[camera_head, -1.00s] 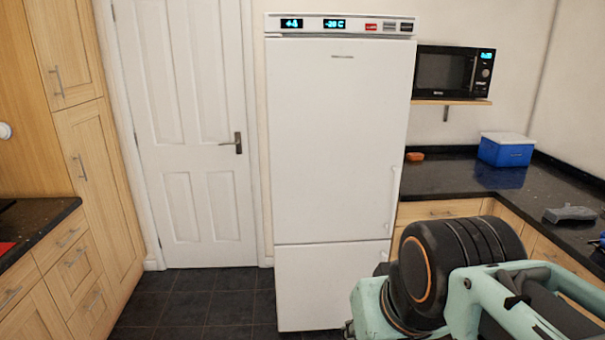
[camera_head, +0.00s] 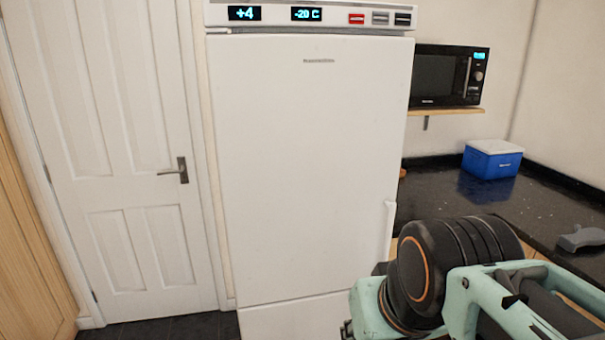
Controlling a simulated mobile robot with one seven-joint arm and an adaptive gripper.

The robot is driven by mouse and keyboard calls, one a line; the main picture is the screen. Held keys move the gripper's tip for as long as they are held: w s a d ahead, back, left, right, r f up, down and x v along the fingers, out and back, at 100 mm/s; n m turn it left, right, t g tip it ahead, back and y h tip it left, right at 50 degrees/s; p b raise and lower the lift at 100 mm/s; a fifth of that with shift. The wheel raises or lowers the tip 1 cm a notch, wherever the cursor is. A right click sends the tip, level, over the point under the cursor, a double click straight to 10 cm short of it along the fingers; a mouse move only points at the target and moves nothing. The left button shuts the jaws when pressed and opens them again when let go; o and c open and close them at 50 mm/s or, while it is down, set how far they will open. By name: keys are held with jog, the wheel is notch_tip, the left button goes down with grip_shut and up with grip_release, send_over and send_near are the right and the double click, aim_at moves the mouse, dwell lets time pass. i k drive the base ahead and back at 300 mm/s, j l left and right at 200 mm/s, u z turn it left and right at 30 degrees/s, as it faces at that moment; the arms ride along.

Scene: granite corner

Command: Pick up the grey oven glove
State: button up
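A grey item (camera_head: 581,238), which looks like the oven glove, lies flat on the dark granite worktop at the right edge of the head view. My folded arm shows at the lower right, in front of the worktop and to the left of and below the grey item. My gripper cannot be made out in this view. Nothing is seen touching the grey item.
A white fridge-freezer (camera_head: 310,170) stands close ahead, left of the granite worktop (camera_head: 520,208). A blue box with a white lid (camera_head: 491,160) sits at the worktop's back. A black microwave (camera_head: 447,77) rests on a wall shelf. A white door (camera_head: 115,150) is shut at left.

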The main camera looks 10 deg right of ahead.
aim_at(591, 236)
jog(key=i+z, duration=0.4)
jog(key=i+j+z, duration=0.2)
jog(key=i+z, duration=0.2)
jog(key=i+l+z, duration=0.1)
jog(key=i+z, duration=0.35)
jog(key=i+j+z, duration=0.1)
jog(key=i+z, duration=0.3)
jog(key=i, duration=0.15)
jog(key=i+l+z, duration=0.1)
jog(key=i+z, duration=0.7)
